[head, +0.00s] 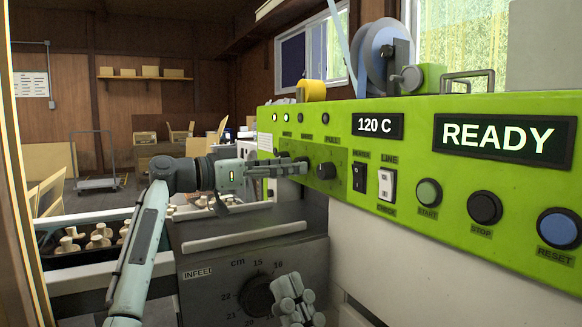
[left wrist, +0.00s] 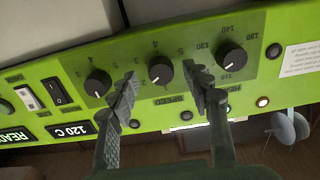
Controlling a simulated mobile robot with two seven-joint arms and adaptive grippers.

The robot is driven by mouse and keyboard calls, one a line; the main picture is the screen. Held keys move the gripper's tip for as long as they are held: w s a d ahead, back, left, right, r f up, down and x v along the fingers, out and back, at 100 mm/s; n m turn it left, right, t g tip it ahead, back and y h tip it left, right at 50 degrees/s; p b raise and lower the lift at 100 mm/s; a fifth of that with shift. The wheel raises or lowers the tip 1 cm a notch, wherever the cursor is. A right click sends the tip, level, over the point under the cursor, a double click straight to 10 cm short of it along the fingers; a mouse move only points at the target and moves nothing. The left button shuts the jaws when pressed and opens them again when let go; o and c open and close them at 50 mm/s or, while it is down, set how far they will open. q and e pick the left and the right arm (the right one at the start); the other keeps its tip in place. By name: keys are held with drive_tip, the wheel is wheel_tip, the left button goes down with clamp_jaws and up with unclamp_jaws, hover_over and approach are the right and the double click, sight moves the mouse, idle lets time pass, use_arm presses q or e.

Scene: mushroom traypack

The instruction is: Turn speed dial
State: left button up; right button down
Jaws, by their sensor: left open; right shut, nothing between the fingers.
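The speed dial (left wrist: 160,69) is a round black knob, the middle one of three on the green panel (head: 446,186). In the left wrist view it lies between the two fingertips of my left gripper (left wrist: 160,74), which is open with one finger on each side. I cannot tell whether the fingers touch the knob. In the head view my left gripper (head: 303,167) reaches the panel from the left and hides the speed dial. My right gripper (head: 298,292) is shut and empty at the bottom, in front of the infeed panel.
The pull dial (head: 326,171) and the heat dial (left wrist: 231,55) flank the speed dial closely. A black rocker switch (head: 359,177), a white line switch (head: 387,185) and several push buttons sit to the right. A dark infeed panel (head: 200,293) with its own dial stands below.

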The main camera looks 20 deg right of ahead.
use_arm(q)
drive_tip(key=shift+w+d, duration=0.15)
drive_tip(key=shift+d, duration=0.45)
